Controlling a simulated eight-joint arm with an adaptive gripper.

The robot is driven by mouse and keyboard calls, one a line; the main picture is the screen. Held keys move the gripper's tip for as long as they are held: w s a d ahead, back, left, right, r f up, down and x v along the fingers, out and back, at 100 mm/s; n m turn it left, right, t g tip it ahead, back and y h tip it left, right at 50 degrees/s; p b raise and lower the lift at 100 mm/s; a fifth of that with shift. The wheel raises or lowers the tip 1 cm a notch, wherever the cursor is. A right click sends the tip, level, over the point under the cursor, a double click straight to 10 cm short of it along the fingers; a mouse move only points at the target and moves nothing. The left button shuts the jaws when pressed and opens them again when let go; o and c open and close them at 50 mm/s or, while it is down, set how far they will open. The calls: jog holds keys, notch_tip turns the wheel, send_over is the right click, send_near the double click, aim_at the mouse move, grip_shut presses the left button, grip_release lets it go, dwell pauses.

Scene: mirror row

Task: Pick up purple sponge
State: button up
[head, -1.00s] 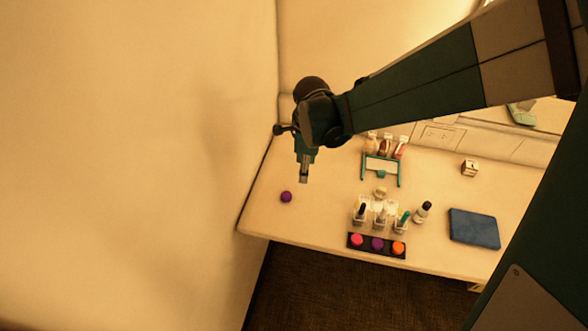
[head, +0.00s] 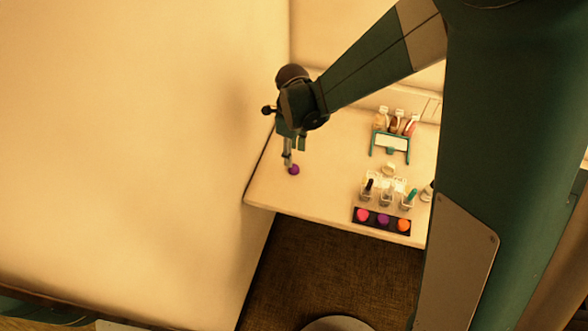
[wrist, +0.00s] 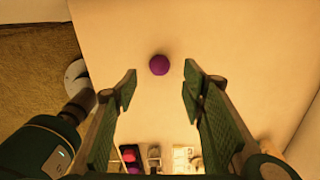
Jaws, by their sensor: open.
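A round purple sponge (head: 294,170) lies alone on the left part of the table. It also shows in the wrist view (wrist: 158,65), centred between my fingers and a little beyond their tips. My gripper (head: 288,160) points down just above the sponge, and its fingers partly overlap it in the head view. In the wrist view my gripper (wrist: 160,82) is open, with nothing between its fingers. A second purple sponge (head: 383,220) sits in a dark tray (head: 373,226), between a pink one (head: 362,215) and an orange one (head: 404,225).
Clear holders with small bottles (head: 387,195) stand behind the tray. A teal-framed stand (head: 390,145) with several bottles is at the back. A wall (head: 130,150) rises left of the table. The table around the lone sponge is clear.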

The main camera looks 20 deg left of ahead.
aim_at(294, 169)
jog(key=shift+f, duration=1.25)
jog(key=shift+d+f+b, duration=0.15)
jog(key=shift+f+b, duration=0.55)
jog(key=shift+f, duration=1.9)
jog(key=shift+c, duration=0.6)
jog(key=c, duration=0.6)
